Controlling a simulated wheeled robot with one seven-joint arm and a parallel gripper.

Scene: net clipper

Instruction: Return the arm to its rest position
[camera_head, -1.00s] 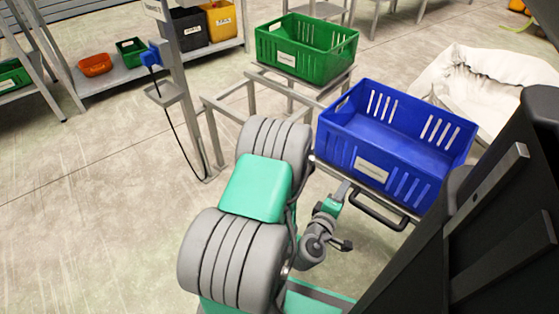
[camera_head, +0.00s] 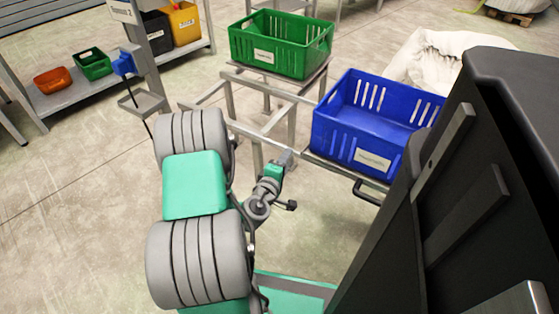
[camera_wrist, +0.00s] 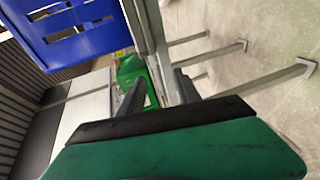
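My gripper (camera_head: 287,159) is at the end of my folded green and grey arm, low in front of the frame and left of the blue crate. In the wrist view my gripper (camera_wrist: 158,95) shows two dark fingers standing apart with nothing held between them. The fingertips look small and partly hidden behind the wrist in the head view. The arm's large rounded links stand in the lower middle of the head view.
A blue crate (camera_head: 345,140) and a green crate (camera_head: 265,55) sit on grey metal stands. The blue crate shows in the wrist view (camera_wrist: 85,42). A blue device (camera_head: 123,65) hangs on a post. A shelf (camera_head: 85,86) stands left. The left floor is clear.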

